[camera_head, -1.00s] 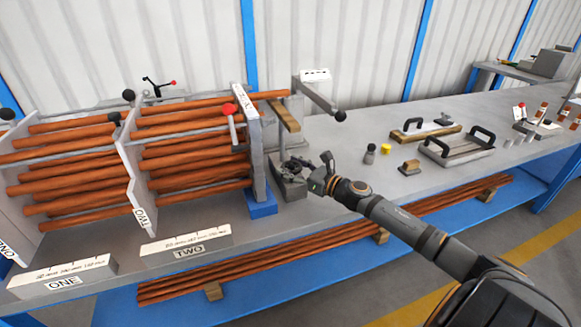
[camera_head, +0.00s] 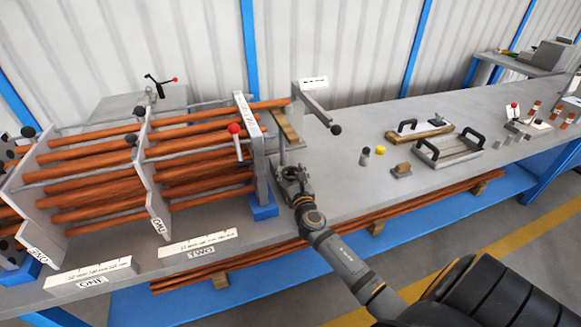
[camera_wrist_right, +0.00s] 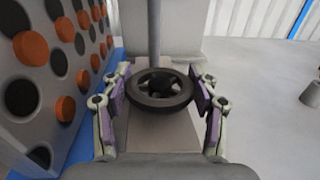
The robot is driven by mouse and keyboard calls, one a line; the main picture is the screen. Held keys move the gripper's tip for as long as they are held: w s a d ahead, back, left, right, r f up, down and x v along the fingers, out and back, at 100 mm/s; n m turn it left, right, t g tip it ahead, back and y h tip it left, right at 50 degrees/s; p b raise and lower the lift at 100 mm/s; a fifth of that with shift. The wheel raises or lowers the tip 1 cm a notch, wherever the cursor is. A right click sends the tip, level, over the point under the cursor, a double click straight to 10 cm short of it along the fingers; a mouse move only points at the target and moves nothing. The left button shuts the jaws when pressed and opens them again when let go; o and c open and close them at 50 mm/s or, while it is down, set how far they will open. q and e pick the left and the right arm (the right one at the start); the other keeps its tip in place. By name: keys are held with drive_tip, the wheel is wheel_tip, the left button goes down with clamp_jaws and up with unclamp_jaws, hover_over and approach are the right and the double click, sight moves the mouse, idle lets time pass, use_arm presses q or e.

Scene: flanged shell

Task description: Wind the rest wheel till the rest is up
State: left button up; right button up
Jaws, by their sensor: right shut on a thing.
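The dark rest wheel (camera_wrist_right: 160,88) is a spoked ring with a black hub, in the middle of the right wrist view. A grey post (camera_wrist_right: 153,35) rises behind it. My right gripper (camera_wrist_right: 161,92) is shut on the wheel, with a purple-padded finger at each side of the rim. In the head view my right gripper (camera_head: 291,178) is low beside the rack's end plate and hides most of the wheel. The rest (camera_head: 286,130), a wooden bar, is above it, near the ends of the upper rods. My left gripper is not in view.
The rack's end plate (camera_head: 257,155) with orange rod ends stands close left of my gripper. A black-knobbed lever (camera_head: 320,112) and a red-knobbed lever (camera_head: 236,140) stick out nearby.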

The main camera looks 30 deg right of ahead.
sight(291, 171)
drive_tip(key=shift+m+g+h+b, duration=0.35)
drive_tip(key=shift+m+g+h, duration=0.65)
drive_tip(key=shift+h, duration=0.5)
drive_tip(key=shift+m+g+h+b, duration=0.3)
drive_tip(key=shift+m+g+h, duration=0.4)
drive_tip(key=shift+m+h, duration=0.65)
drive_tip(key=shift+h, duration=0.35)
drive_tip(key=o, duration=1.2)
wheel_tip(291, 171, up, 10)
drive_tip(key=shift+r, duration=0.1)
drive_tip(key=shift+d, duration=0.1)
